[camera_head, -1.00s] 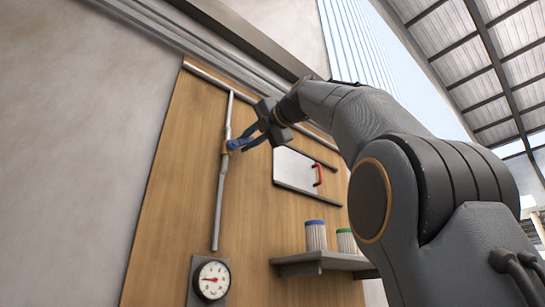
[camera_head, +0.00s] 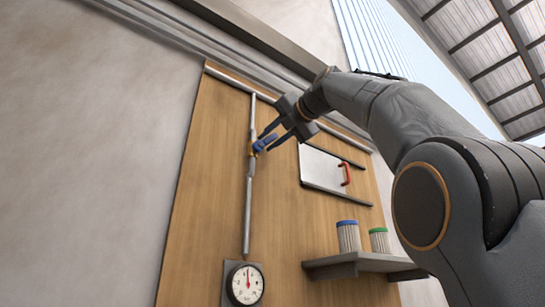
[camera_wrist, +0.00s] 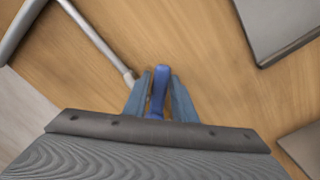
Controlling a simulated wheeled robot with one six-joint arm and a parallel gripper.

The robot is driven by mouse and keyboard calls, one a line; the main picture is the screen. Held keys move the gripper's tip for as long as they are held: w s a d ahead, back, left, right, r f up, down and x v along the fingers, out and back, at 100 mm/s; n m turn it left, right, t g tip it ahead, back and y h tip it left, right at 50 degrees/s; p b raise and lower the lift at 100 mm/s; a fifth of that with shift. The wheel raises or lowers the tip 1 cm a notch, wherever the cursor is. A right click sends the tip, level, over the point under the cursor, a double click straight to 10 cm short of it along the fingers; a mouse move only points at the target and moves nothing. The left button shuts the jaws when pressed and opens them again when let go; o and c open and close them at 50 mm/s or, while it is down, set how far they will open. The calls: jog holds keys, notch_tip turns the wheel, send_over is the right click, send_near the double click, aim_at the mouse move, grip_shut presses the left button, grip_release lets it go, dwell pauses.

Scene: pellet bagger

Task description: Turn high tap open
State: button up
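The base of the handle is hidden behind the gripper body in the wrist view.
A round gauge (camera_head: 245,284) sits below the pipe, its needle pointing nearly straight up. A hatch with a red handle (camera_head: 346,175) is right of the tap. A grey shelf (camera_head: 352,264) holds a blue-lidded jar (camera_head: 348,236) and a green-lidded jar (camera_head: 380,240).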

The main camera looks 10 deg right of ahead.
jog(key=shift+o, duration=0.9)
jog(key=shift+s+d, duration=0.15)
jog(key=b+v, duration=0.3)
jog(key=v, duration=0.4)
jog(key=shift+s, duration=0.15)
